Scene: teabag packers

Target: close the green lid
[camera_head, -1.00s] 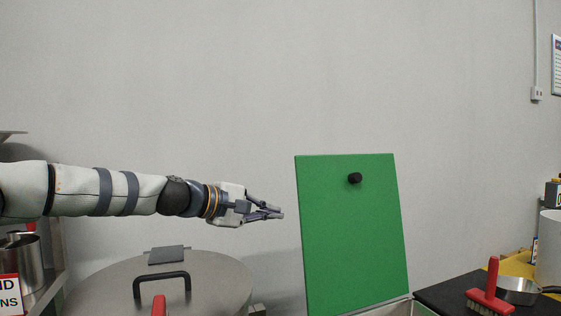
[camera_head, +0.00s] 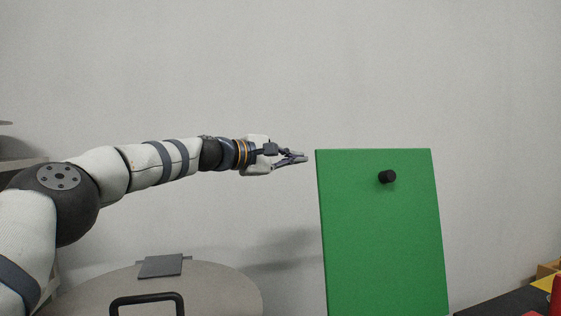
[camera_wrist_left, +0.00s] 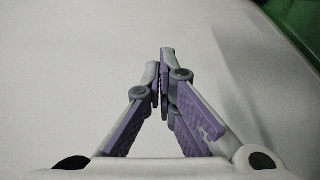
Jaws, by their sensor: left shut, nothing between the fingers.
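The green lid (camera_head: 380,240) stands upright, raised, with a black knob (camera_head: 387,177) on the face toward me. My left gripper (camera_head: 304,157) is shut and empty, just left of the lid's upper left corner and near the height of its top edge. In the head view the fingertips show a small gap to the lid. In the left wrist view the closed fingertips (camera_wrist_left: 165,52) have nothing between them, and a strip of the green lid (camera_wrist_left: 298,22) shows at the upper right. The lid's lower edge is out of view. My right gripper is not in view.
A round metal lid (camera_head: 220,292) with a black handle (camera_head: 147,298) lies below my left arm. A dark counter (camera_head: 500,304) is at the lower right, with a red object (camera_head: 556,296) at the edge. The grey wall is behind the green lid.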

